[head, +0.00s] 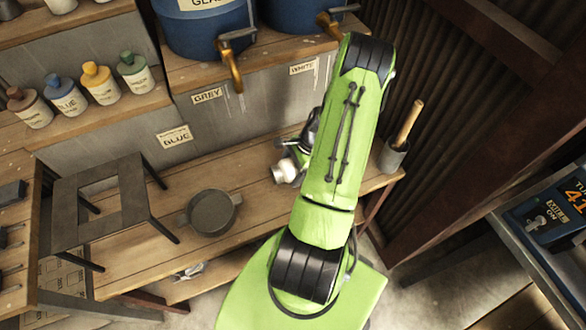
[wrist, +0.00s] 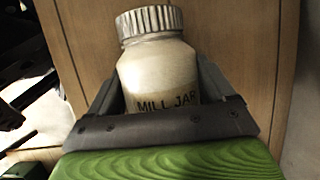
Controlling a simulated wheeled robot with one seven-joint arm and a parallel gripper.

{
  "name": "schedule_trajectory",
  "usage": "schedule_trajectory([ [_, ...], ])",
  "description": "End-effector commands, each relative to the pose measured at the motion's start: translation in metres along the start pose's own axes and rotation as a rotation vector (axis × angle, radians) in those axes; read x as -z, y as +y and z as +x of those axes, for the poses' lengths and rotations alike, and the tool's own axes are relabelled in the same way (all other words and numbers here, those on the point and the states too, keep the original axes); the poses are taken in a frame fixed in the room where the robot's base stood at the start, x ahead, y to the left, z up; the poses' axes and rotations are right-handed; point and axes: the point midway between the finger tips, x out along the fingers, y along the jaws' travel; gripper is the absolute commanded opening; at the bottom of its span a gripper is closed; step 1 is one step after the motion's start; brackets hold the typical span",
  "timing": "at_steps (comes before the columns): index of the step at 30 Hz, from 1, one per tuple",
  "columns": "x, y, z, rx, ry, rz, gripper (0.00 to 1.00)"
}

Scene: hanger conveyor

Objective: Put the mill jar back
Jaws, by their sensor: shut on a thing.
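The mill jar (wrist: 158,72) is a cream jar with a ribbed grey lid and the label "MILL JAR" in the wrist view. My gripper (wrist: 160,88) is shut on it, with a dark finger on each side of its body. In the head view the jar (head: 285,172) shows as a small pale shape over the wooden bench (head: 262,203), left of my green arm. My arm hides most of my gripper there. I cannot tell whether the jar touches the bench.
A dark round pan (head: 212,212) and a dark metal stand (head: 98,200) are on the bench to the left. A grey mortar with a pestle (head: 394,155) stands at its right end. Several bottles (head: 103,84) line a shelf at upper left. Blue barrels with taps (head: 205,30) stand above.

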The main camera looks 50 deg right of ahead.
Motion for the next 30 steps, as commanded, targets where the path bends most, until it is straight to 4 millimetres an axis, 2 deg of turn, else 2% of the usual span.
schedule_trajectory([
  [11, 0.002, -0.001, 0.004, 0.002, 0.001, -0.002, 0.11],
  [12, 0.002, 0.000, 0.005, 0.001, 0.001, -0.001, 0.84],
  [15, 0.002, 0.000, 0.004, 0.001, 0.001, -0.001, 0.99],
  [24, 0.002, 0.000, 0.002, 0.003, 0.001, -0.001, 1.00],
  [26, 0.002, -0.001, -0.010, 0.003, 0.003, -0.002, 1.00],
  [30, 0.001, -0.002, -0.050, 0.006, 0.006, -0.002, 1.00],
])
